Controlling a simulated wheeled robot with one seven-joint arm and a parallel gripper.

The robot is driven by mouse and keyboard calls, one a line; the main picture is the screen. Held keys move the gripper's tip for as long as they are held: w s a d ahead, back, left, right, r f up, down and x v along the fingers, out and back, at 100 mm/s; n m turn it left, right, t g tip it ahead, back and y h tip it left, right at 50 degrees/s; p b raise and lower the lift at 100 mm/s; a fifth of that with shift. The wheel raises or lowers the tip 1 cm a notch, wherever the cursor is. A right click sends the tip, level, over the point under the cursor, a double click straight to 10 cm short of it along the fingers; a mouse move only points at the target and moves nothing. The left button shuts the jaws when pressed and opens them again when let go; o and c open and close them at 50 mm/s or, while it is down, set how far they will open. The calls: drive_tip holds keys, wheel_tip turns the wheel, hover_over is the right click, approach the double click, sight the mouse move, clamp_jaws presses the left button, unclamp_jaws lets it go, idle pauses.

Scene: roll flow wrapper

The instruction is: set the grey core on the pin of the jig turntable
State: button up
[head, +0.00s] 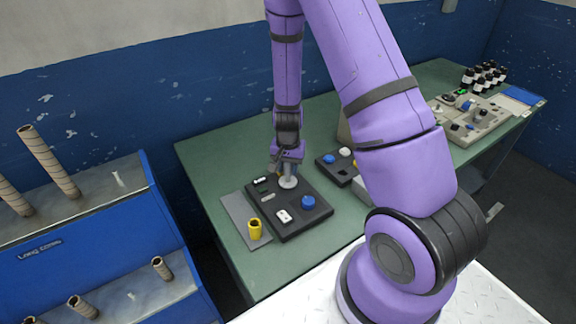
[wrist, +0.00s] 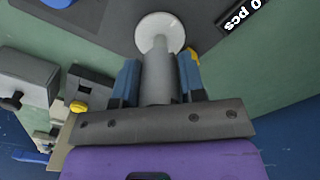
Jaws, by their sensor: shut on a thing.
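My gripper (wrist: 160,82) is shut on the grey core (wrist: 158,75), a plain cylinder between the two blue-grey fingers. In the head view my gripper (head: 287,160) points down over the black panel (head: 268,225). A pale round disc (wrist: 160,30), which looks like the jig turntable, lies at the far end of the core in the wrist view. It also shows as a light disc (head: 288,183) under the gripper in the head view. I cannot tell whether the core touches the disc.
A yellow core (head: 254,229) stands upright on the grey strip (head: 236,212) at left. A second dark panel (head: 330,163) is to the right. The green table (head: 205,155) is clear at the back left.

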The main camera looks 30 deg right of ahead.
sight(288, 175)
drive_tip(key=shift+f, duration=1.8)
idle(1.0)
drive_tip(key=o, duration=1.5)
drive_tip(key=shift+c, duration=0.2)
drive_tip(key=shift+r, duration=0.1)
drive_tip(key=shift+r, duration=3.9)
